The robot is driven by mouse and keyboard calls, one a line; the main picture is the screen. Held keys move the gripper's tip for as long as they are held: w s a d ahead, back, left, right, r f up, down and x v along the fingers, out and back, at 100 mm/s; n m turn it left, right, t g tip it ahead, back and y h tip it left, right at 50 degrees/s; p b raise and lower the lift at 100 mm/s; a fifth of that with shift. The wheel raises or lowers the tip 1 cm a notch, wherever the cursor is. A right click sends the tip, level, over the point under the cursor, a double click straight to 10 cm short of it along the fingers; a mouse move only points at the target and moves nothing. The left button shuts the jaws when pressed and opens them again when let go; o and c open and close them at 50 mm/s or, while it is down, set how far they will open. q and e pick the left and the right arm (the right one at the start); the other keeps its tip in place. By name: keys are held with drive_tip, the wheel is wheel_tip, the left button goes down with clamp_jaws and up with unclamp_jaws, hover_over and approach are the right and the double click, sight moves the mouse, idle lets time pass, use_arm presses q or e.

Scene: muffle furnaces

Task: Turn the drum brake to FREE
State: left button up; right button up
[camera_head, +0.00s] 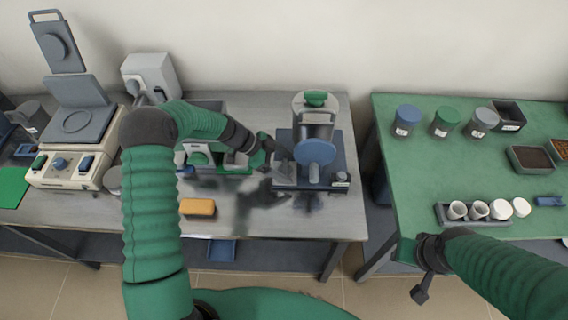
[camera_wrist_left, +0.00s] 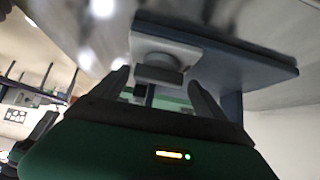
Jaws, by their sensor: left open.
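The drum machine (camera_head: 316,152) stands on a blue base plate (camera_head: 310,186) on the grey bench, with a green-topped drum and a blue disc in front. A small grey knob (camera_head: 341,177) with a white label sits at the base's front right; its lettering is too small to read. My left gripper (camera_head: 268,150) is at the machine's left side. In the left wrist view, my left gripper (camera_wrist_left: 158,85) is open, with a round grey knob (camera_wrist_left: 158,72) on a pale block ahead, between the fingertips in the picture; I cannot tell whether they touch. My right gripper (camera_head: 421,292) hangs low before the green table.
A yellow-orange block (camera_head: 197,207) lies on the bench left of the machine. A cream instrument (camera_head: 72,160) stands at far left. The green table (camera_head: 400,170) at right holds lidded jars (camera_head: 445,122) and a rack of white cups (camera_head: 480,211). A gap separates the tables.

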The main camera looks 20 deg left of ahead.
use_arm(q)
drive_tip(key=shift+s+r, duration=0.1)
drive_tip(key=shift+r, duration=0.05)
drive_tip(key=shift+c, duration=0.3)
drive_tip(key=shift+s+a+r, duration=0.1)
drive_tip(key=shift+s+r, duration=0.05)
drive_tip(key=shift+s, duration=0.05)
drive_tip(key=shift+c, duration=1.1)
drive_tip(key=shift+s+a, duration=0.1)
drive_tip(key=shift+a, duration=0.15)
drive_tip(key=shift+c, duration=1.3)
drive_tip(key=shift+a, duration=0.35)
drive_tip(key=c, duration=0.5)
drive_tip(key=shift+d, duration=0.15)
drive_tip(key=c, duration=0.3)
drive_tip(key=shift+d, duration=0.1)
use_arm(e)
drive_tip(key=shift+s+a+r, duration=0.25)
drive_tip(key=shift+s+a, duration=0.1)
drive_tip(key=shift+s, duration=0.1)
drive_tip(key=shift+a+f, duration=0.1)
drive_tip(key=shift+f, duration=0.05)
